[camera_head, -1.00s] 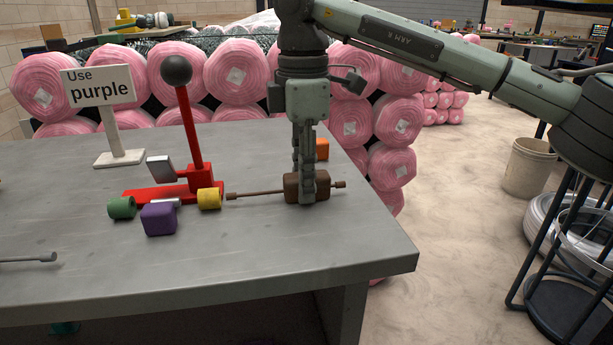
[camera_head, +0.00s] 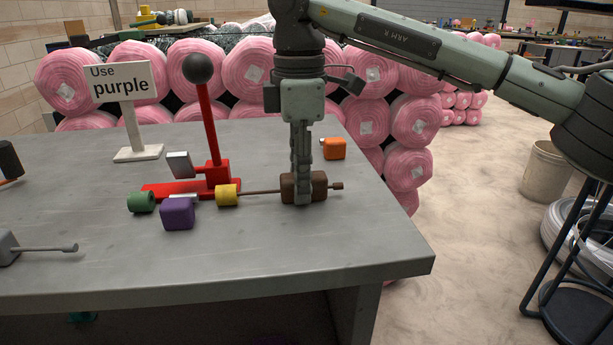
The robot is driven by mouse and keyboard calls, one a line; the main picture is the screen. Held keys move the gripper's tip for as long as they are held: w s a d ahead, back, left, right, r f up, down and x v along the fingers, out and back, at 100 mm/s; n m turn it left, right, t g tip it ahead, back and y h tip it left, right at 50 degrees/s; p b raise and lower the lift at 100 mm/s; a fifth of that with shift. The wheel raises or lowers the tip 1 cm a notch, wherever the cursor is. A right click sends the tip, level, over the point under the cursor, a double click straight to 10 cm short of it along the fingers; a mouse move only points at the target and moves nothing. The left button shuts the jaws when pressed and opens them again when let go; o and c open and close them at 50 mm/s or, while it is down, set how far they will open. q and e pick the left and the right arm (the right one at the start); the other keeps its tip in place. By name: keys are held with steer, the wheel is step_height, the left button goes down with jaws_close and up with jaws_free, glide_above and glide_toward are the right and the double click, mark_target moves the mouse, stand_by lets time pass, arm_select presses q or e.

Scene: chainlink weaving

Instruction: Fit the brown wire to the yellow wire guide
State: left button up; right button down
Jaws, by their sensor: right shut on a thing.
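The brown wire (camera_head: 262,192) is a thin rod with a brown block (camera_head: 319,186) around it and a small knob at its right end. My right gripper (camera_head: 302,196) points down and is shut on the brown block, just above or at the table top. The yellow wire guide (camera_head: 227,195) is a short yellow cylinder at the right end of the red lever tool. The wire's left end meets the yellow guide's right side. Its tip does not show, so I cannot tell how deep it sits. My left gripper is not in view.
The red lever tool (camera_head: 207,125) with a black ball stands behind the guides. A green guide (camera_head: 141,202) and a purple block (camera_head: 177,213) lie left of the yellow guide. An orange block (camera_head: 334,149) lies behind my gripper. A "Use purple" sign (camera_head: 122,85) stands at back left.

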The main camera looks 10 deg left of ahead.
mark_target(271, 189)
steer(key=shift+s+a+p, duration=0.1)
steer(key=shift+s+a, duration=0.1)
steer(key=shift+a, duration=0.5)
steer(key=shift+s+a+p, duration=0.1)
steer(key=shift+s+a, duration=0.15)
steer(key=shift+a, duration=0.4)
steer(key=shift+s+a+p, duration=0.1)
steer(key=shift+s+a, duration=0.1)
steer(key=shift+a, duration=0.5)
steer(key=c, duration=1.1)
jaws_free()
steer(key=shift+c, duration=0.2)
step_height(271, 189, up, 12)
steer(key=shift+a, duration=0.1)
